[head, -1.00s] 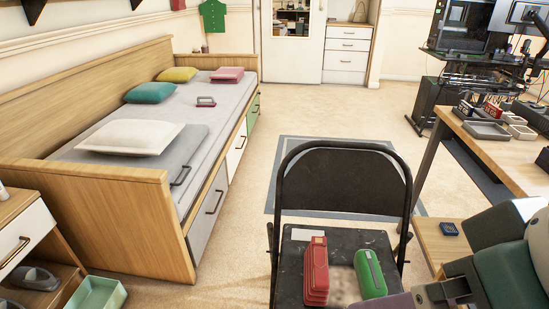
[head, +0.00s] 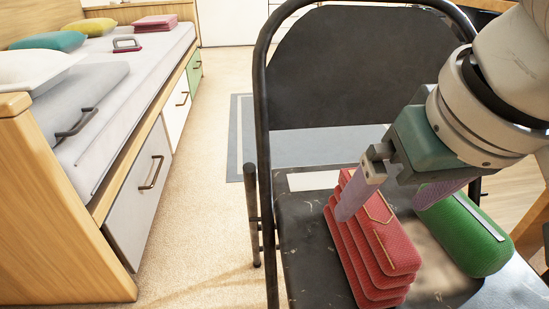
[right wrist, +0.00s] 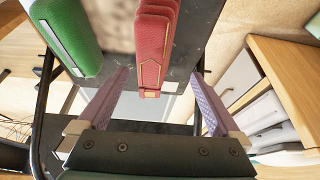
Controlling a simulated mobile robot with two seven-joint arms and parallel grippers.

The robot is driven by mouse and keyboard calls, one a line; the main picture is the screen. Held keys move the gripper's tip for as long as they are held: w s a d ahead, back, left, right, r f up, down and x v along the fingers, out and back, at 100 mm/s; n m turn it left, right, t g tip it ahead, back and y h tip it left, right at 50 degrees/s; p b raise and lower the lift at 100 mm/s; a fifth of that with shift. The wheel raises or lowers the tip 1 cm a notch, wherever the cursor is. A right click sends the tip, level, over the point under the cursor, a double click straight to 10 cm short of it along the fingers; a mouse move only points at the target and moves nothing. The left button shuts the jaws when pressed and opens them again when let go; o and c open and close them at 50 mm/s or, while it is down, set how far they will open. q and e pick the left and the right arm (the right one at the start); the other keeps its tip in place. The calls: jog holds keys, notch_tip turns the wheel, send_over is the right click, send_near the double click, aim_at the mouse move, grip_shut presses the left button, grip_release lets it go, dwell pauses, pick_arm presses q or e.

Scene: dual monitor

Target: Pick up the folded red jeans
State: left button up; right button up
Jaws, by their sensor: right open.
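The folded red jeans (head: 378,240), a stack of red layers with gold stitching, lie on the black seat of the folding chair. They also show in the right wrist view (right wrist: 153,45), between the fingers in the picture. My right gripper (head: 388,200) is open, its purple fingers pointing down over the seat. One finger overlaps the jeans' left part in the head view; the other is near the green case. The fingers also show in the right wrist view (right wrist: 159,76), apart with nothing gripped. I cannot tell whether they touch the jeans. My left gripper is not in view.
A green case (head: 465,235) lies close to the right of the jeans. The chair's black backrest (head: 355,70) stands behind them. A wooden daybed (head: 60,215) with cushions stands at the left, with free floor between it and the chair.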

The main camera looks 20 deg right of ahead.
aim_at(376, 223)
jog(key=b+x, duration=0.1)
jog(key=x, duration=0.1)
jog(key=s+b+x, duration=0.1)
jog(key=b+x, duration=0.1)
jog(key=shift+d+f, duration=0.1)
jog(key=shift+f, duration=0.05)
jog(key=shift+w+f+b, duration=0.3)
jog(key=shift+w+f, duration=0.05)
jog(key=shift+f, duration=0.05)
jog(key=b+x, duration=0.5)
jog(key=shift+d+r, duration=0.1)
jog(key=shift+d, duration=0.15)
jog(key=shift+w+r, duration=0.1)
jog(key=shift+r, duration=0.05)
jog(key=shift+c, duration=0.2)
grip_shut()
